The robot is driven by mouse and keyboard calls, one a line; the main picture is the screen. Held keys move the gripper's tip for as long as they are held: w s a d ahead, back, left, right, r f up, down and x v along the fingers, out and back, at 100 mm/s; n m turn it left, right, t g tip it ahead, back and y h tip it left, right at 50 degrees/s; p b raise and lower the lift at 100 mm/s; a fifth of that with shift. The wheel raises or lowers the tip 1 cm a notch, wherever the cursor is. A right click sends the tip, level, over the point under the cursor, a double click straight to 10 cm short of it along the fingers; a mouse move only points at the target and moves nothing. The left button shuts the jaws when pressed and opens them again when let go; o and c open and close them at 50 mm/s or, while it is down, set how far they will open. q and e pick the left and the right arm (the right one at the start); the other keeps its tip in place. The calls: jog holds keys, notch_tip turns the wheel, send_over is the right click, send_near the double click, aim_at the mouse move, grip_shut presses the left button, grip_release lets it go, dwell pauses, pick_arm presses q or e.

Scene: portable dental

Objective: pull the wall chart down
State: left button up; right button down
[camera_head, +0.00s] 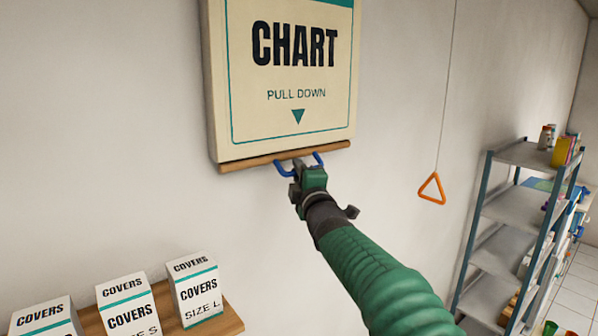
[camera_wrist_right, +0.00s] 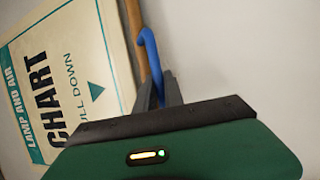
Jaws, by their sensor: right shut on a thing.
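The wall chart (camera_head: 281,75) is a cream panel on the wall, with "CHART", "PULL DOWN" and a teal down arrow. A wooden bar (camera_head: 240,163) runs along its lower edge, with a blue handle (camera_head: 283,168) below the bar's middle. My right gripper (camera_head: 298,167) is at the handle, shut on it, and hides part of it. In the right wrist view the chart (camera_wrist_right: 62,75) lies sideways, and the blue handle (camera_wrist_right: 150,50) runs down between the dark fingers. My left gripper is not in view.
An orange triangle pull (camera_head: 432,189) hangs on a cord to the right. A metal shelf unit (camera_head: 510,205) holding several items stands further right. Several "COVERS" boxes (camera_head: 128,308) stand on a wooden shelf (camera_head: 232,318) at lower left. The wall below the chart is bare.

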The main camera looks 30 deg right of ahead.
jog(key=shift+s+d+f, duration=0.1)
jog(key=shift+d, duration=0.25)
dwell(0.7)
